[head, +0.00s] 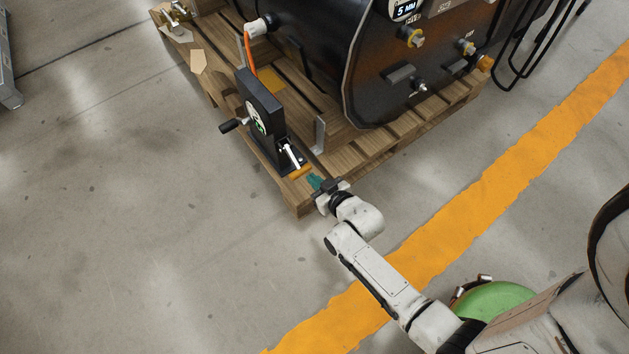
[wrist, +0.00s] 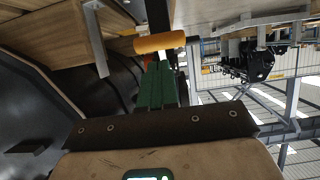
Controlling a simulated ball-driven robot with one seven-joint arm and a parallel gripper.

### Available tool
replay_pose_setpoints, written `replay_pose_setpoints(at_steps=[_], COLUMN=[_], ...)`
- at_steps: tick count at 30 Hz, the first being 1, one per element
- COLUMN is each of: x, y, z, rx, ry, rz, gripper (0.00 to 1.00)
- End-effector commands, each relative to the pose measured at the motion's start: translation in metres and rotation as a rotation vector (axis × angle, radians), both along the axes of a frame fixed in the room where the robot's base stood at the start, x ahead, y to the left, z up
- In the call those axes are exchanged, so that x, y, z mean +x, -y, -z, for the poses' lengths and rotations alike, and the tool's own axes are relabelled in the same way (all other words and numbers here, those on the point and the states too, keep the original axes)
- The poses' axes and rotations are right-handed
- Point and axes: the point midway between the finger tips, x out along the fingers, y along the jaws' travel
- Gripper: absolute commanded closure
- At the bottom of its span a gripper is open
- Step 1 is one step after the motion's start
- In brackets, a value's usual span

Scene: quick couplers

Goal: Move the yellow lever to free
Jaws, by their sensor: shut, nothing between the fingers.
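The yellow lever is a short orange-yellow grip (head: 300,172) on a pale metal arm (head: 291,156), low on the front of a black upright unit (head: 262,105) with a round dial and a black side crank. In the wrist view the yellow grip (wrist: 160,43) lies crosswise just beyond my fingertips. My gripper (head: 314,182) has green fingers, shut with nothing between them; they also show in the wrist view (wrist: 158,72). The fingertips are very close to the grip; I cannot tell if they touch it. No free marking is legible.
The unit stands on a wooden pallet (head: 372,150) beside a large dark tank (head: 375,60). An upright metal bracket (head: 319,134) stands right of the lever. An orange hose (head: 249,52) runs behind the unit. The concrete floor (head: 130,190) to the left is clear.

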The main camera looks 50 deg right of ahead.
Motion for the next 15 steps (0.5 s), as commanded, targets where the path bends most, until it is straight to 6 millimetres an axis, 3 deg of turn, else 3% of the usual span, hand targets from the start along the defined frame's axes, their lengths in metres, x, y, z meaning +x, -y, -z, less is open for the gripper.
replay_pose_setpoints(at_steps=[9, 15], x=[-0.059, -0.085], y=[-0.018, -0.025], z=[-0.001, -0.001], rx=[0.003, 0.002], ry=[-0.005, -0.004], rz=[-0.001, 0.000], gripper=[1.00, 1.00])
